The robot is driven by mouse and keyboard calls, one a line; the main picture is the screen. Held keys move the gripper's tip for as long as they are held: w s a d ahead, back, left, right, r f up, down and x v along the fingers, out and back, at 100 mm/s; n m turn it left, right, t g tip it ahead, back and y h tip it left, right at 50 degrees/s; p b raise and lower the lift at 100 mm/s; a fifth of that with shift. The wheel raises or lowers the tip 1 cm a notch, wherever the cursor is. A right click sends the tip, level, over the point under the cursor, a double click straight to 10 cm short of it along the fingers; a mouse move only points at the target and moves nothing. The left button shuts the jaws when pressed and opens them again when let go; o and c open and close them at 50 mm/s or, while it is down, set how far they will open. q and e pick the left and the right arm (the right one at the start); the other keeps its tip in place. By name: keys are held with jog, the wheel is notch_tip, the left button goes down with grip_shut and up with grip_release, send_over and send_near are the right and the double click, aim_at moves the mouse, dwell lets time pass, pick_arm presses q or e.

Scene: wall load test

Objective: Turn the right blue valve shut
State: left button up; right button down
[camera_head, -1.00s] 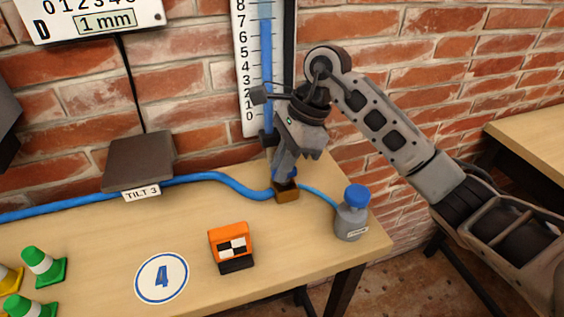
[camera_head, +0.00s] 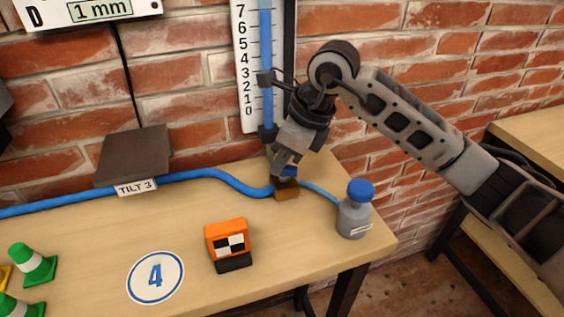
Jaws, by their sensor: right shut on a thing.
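The blue valve (camera_head: 288,171) sits on a small brown block (camera_head: 287,190) at the foot of the scale, near the table's back right. Only part of its blue handle shows between my fingers. My right gripper (camera_head: 284,171) points down and is shut on the valve handle. The handle's exact angle is hidden by the fingers. A thick blue hose (camera_head: 205,174) runs into the block from the left, and a thinner blue tube (camera_head: 320,190) leads from it to a grey bottle with a blue cap (camera_head: 355,210). My left gripper is not in view.
A white scale with a blue column (camera_head: 266,60) stands against the brick wall behind the valve. Green cones (camera_head: 33,264) stand at left. The grey bottle is close to the right edge.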

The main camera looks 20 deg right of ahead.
jog(key=m+b, duration=0.1)
jog(key=m, duration=0.1)
jog(key=m+t+h+b, duration=0.1)
jog(key=m, duration=0.2)
jog(key=shift+w+d+m+t+h, duration=0.1)
jog(key=shift+m+t+h, duration=0.2)
jog(key=shift+m+h+b, duration=0.4)
jog(key=shift+m+b, duration=0.35)
jog(key=shift+m, duration=0.45)
jog(key=shift+m+h+b, duration=0.35)
jog(key=shift+m+h, duration=0.05)
jog(key=shift+m, duration=0.5)
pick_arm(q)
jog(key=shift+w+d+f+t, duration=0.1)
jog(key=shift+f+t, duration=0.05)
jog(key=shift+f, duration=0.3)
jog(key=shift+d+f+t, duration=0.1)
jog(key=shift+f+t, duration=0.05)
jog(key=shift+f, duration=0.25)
pick_arm(e)
jog(key=shift+d+r+m, duration=0.1)
jog(key=shift+m, duration=0.2)
jog(key=c, duration=1.4)
grip_release()
jog(key=shift+c, duration=0.2)
